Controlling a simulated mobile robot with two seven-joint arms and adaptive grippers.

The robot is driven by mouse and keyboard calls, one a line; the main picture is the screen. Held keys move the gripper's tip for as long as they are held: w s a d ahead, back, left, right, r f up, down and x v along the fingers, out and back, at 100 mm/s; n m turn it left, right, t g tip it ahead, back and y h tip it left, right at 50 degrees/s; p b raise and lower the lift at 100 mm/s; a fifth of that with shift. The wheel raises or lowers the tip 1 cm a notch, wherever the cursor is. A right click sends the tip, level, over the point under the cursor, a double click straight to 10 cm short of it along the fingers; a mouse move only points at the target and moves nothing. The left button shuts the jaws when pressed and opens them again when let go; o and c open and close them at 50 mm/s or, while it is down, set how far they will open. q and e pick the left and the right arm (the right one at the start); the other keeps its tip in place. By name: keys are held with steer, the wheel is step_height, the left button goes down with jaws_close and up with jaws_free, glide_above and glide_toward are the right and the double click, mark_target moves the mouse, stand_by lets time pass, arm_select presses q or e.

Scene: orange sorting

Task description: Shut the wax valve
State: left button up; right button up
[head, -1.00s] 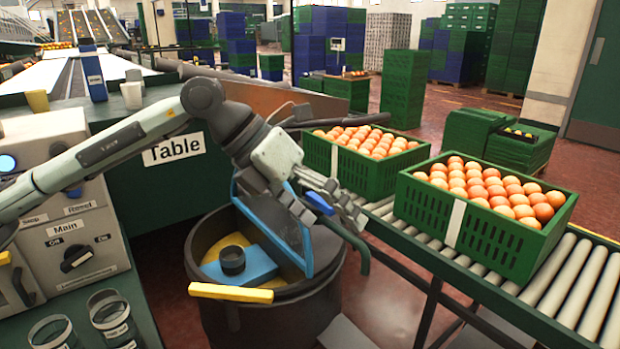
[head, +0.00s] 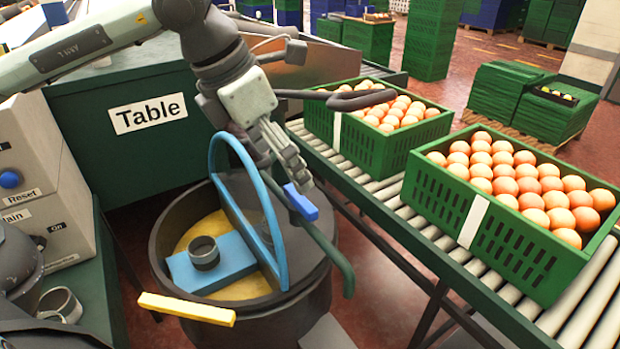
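The wax valve appears to be the bar with a blue end (head: 301,203) on a dark green pipe (head: 325,245) at the right side of a dark round drum (head: 255,318). The blue end points down and to the right. My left gripper (head: 285,160) hangs just above and left of it, fingers pointing down. I cannot tell whether they touch it, nor how far the fingers are apart. A blue hoop (head: 272,215) stands in the drum, left of the pipe. My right gripper is not in view.
The drum holds yellow material, a blue block (head: 215,265) and a dark cup (head: 204,252). A yellow bar (head: 187,308) crosses its front rim. Two green crates of oranges (head: 478,225) (head: 365,147) stand on a roller conveyor (head: 370,210) at right. A control box (head: 45,180) stands left.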

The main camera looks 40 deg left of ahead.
mark_target(299, 197)
arm_select(q)
steer(key=x, duration=0.7)
steer(key=shift+s, duration=0.15)
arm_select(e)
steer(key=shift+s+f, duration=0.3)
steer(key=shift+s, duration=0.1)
arm_select(q)
steer(key=shift+c, duration=0.5)
steer(key=c, duration=1.1)
steer(key=shift+o, duration=0.2)
